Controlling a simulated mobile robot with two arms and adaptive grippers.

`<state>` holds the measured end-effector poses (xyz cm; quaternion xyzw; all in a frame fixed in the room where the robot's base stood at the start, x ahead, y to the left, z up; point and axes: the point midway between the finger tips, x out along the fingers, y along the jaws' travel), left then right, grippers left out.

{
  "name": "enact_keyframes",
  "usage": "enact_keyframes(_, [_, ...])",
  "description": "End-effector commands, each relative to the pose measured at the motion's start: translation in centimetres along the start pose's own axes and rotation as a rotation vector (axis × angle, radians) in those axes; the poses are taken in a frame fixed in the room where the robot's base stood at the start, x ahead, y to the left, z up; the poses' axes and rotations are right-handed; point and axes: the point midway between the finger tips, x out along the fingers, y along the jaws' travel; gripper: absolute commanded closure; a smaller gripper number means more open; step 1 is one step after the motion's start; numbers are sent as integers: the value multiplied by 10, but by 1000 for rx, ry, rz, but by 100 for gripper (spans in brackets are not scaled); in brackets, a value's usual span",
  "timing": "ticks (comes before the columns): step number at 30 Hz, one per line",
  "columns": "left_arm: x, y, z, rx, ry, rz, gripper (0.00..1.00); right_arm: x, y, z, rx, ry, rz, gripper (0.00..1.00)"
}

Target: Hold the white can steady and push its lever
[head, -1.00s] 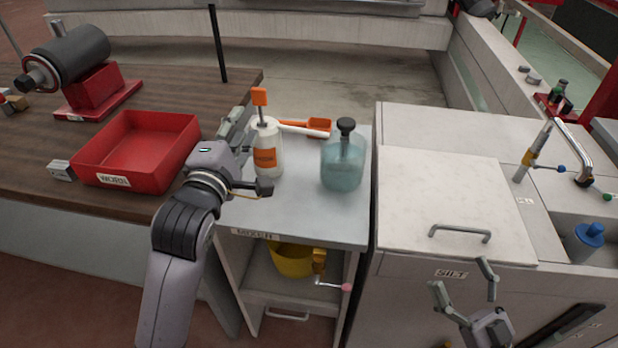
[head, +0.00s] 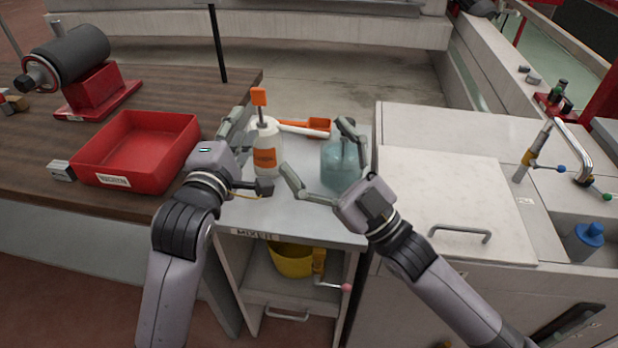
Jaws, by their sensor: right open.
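The white can (head: 268,163) has an orange label and stands upright on the grey top of the small cabinet. Its lever (head: 259,97) is orange and sits on top. My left gripper (head: 252,152) is beside the can at its left, with one finger behind and one in front. Its fingers look spread wider than the can, and contact is hard to tell. My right gripper (head: 318,150) is open and empty, right of the can, its fingers pointing toward the back left. It partly covers the blue-green bottle (head: 343,172).
An orange-headed tool (head: 318,124) lies behind the can. A red tray (head: 135,150) sits on the wooden bench at left. A yellow bucket (head: 291,261) is on the shelf below. A pale lidded box (head: 440,200) with a handle stands at right.

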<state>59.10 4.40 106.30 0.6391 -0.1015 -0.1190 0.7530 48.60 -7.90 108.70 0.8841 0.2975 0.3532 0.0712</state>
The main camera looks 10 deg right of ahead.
Motion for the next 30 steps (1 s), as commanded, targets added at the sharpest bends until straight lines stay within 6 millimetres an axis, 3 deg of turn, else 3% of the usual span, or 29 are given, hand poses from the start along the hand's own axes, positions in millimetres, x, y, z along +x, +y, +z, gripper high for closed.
enact_keyframes(3, [0, 0, 0, 0, 0, 0, 67, 0, 0, 49, 87, -197, 41, 14])
enact_keyframes(6, [0, 0, 0, 0, 0, 0, 67, -6, -2, 86, 159, -351, 77, 14])
enact_keyframes(12, [0, 0, 0, 0, 0, 0, 67, -25, -7, 136, 267, -575, 142, 14])
enact_keyframes(20, [0, 0, 0, 0, 0, 0, 67, -31, -9, 159, 313, -670, 172, 14])
enact_keyframes(30, [0, 0, 0, 0, 0, 0, 67, 14, -6, 195, 312, -669, 171, 14])
